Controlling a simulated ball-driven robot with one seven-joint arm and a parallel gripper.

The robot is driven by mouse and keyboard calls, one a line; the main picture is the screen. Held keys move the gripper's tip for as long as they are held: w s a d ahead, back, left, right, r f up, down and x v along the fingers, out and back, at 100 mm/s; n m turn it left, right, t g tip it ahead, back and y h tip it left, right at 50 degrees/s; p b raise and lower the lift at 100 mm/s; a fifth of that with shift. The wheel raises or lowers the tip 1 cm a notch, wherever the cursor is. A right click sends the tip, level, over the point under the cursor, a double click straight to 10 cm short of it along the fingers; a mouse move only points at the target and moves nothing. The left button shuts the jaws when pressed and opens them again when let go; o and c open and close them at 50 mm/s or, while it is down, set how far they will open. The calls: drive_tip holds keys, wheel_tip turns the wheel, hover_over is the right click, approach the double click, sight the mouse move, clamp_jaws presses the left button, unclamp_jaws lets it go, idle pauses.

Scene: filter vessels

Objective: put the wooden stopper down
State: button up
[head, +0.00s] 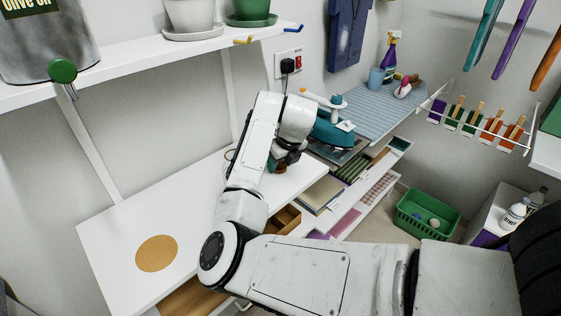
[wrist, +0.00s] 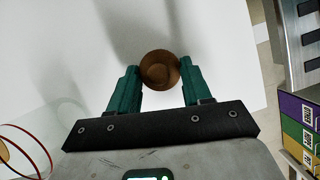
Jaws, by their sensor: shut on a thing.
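The wooden stopper (wrist: 160,68), round and brown, sits between the two green fingers of my gripper (wrist: 160,78) in the wrist view. The fingers touch it from both sides and are shut on it. White surface lies behind it; I cannot tell whether the stopper touches it. In the head view my gripper (head: 280,165) is over the far right part of the white table (head: 200,205), and my arm largely hides the stopper there.
A round orange-brown disc (head: 156,253) lies on the table's left part, with bare table around it. A red-rimmed round thing (wrist: 25,150) shows at the wrist view's lower left. A teal iron-like thing (head: 335,130) stands beyond my arm. Coloured boxes (wrist: 298,125) are at right.

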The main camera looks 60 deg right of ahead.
drive_tip(key=shift+f, duration=0.2)
drive_tip(key=o, duration=1)
drive_tip(key=shift+r, duration=0.1)
drive_tip(key=shift+r, duration=0.2)
drive_tip(key=v, duration=1.1)
drive_tip(key=shift+s+r, duration=0.25)
drive_tip(key=shift+r, duration=0.1)
